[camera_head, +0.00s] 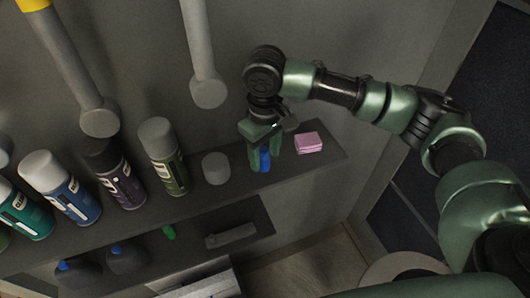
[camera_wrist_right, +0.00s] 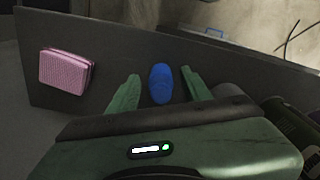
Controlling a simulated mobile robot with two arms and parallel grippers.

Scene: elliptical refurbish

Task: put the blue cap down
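The blue cap (camera_head: 265,161) is at the right part of the upper dark shelf, between the fingers of my right gripper (camera_head: 264,150). In the right wrist view the blue cap (camera_wrist_right: 160,84) shows between the two green fingers of the right gripper (camera_wrist_right: 160,90), with a narrow gap on each side. The fingers are open around it and do not appear to touch it. The cap seems to rest on the shelf, but its underside is hidden. My left gripper is not in view.
A pink sponge (camera_head: 309,142) lies right of the gripper near the shelf end (camera_wrist_right: 66,71). A grey cylinder (camera_head: 215,168) and several spray cans, such as the green one (camera_head: 163,156), stand to the left. A lower shelf (camera_head: 190,238) holds dark bottles (camera_head: 126,257).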

